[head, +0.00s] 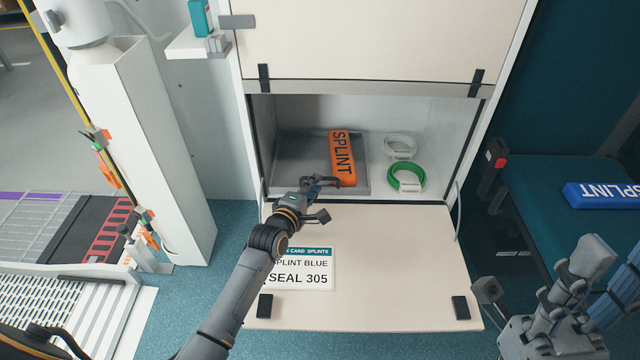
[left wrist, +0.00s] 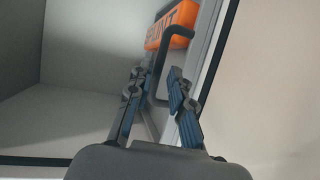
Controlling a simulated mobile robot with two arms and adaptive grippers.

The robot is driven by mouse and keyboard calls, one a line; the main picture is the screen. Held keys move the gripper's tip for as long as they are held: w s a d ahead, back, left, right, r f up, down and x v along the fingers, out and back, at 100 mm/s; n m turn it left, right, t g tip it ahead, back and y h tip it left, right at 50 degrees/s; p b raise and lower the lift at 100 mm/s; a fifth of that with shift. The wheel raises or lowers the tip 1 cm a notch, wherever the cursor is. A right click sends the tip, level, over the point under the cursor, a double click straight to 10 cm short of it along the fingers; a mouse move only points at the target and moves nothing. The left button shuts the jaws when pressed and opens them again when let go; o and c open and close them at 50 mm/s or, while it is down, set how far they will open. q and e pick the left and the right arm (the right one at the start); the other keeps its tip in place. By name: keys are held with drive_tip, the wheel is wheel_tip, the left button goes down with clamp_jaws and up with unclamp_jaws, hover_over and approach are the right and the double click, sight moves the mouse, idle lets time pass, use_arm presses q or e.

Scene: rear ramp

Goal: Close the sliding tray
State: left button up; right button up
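The grey sliding tray (head: 300,148) sits inside the lower compartment of the white cabinet, with an orange splint (head: 342,160) lying in it. A dark handle is on the tray's front edge; in the left wrist view the bent handle bar (left wrist: 178,33) runs down between my finger pads. My left gripper (head: 322,184) is at that front edge, in front of the splint. In the left wrist view the left gripper (left wrist: 160,100) has its fingers apart, one on each side of the bar, with gaps showing. My right arm is at the lower right; its fingertips are unclear.
The cabinet's lower flap (head: 400,250) hangs open below the compartment, bearing a label (head: 303,268). A green coil (head: 406,177) and a white coil (head: 400,146) lie right of the tray. A blue splint (head: 602,195) lies on the bench at right.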

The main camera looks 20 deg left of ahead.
use_arm(q)
drive_tip(key=shift+b+x, duration=0.7)
drive_tip(key=shift+x, duration=1.4)
drive_tip(key=shift+c, duration=0.2)
clamp_jaws()
